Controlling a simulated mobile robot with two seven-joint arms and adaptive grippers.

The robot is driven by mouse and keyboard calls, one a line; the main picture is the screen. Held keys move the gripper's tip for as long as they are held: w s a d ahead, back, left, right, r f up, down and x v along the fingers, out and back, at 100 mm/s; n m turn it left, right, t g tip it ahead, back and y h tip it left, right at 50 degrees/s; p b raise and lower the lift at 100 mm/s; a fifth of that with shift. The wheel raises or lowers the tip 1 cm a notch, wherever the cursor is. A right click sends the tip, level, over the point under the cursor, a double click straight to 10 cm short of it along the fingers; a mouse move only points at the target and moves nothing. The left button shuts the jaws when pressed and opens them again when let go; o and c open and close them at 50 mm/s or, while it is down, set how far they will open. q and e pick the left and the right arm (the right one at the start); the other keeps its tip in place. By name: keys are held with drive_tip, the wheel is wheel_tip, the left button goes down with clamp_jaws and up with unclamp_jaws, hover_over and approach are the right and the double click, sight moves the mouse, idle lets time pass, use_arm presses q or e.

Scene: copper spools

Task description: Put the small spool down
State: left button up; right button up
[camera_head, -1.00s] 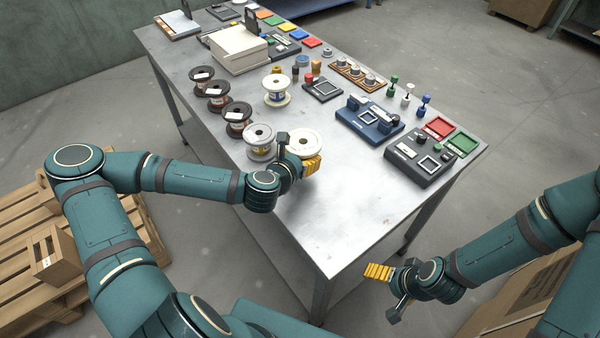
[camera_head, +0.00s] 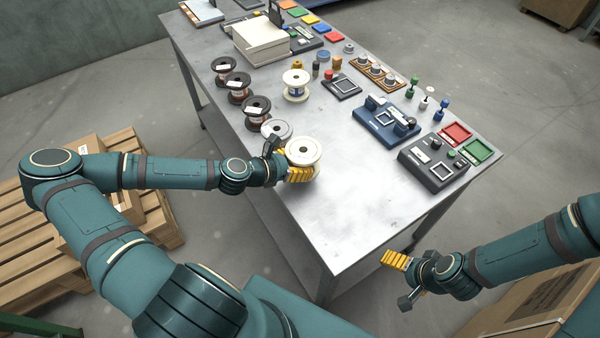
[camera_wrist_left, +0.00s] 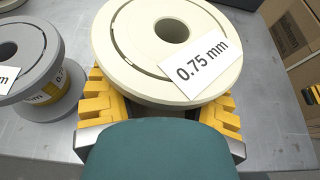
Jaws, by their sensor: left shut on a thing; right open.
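My left gripper (camera_head: 301,174) is shut on a cream spool (camera_head: 303,150). In the left wrist view its yellow fingers sit on both sides of the spool (camera_wrist_left: 150,30), below the top flange, whose label reads "0.75 mm". The spool is upright, over or on the near part of the table. I cannot tell whether its base touches the tabletop. A grey spool (camera_head: 276,131) stands close behind it to the left, and also shows at the left of the wrist view (camera_wrist_left: 22,60). My right gripper (camera_head: 395,259) is open and empty, off the table's near right side.
Dark spools (camera_head: 257,108) line the table's left edge. A white spool (camera_head: 296,84) stands farther back. A blue fixture (camera_head: 385,120) and a dark fixture (camera_head: 432,165) sit on the right. The metal tabletop (camera_head: 350,195) is bare toward the near corner.

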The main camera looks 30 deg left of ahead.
use_arm(q)
drive_tip(key=shift+f+b, duration=0.35)
drive_tip(key=shift+f, duration=1.65)
drive_tip(key=shift+f, duration=0.15)
drive_tip(key=o, duration=1.3)
drive_tip(key=shift+c, duration=0.2)
drive_tip(key=shift+s+r, duration=0.1)
drive_tip(key=shift+r, duration=0.1)
drive_tip(key=p+v, duration=0.1)
drive_tip(key=v, duration=1)
drive_tip(key=shift+s+a, duration=0.15)
drive_tip(key=shift+s, duration=0.25)
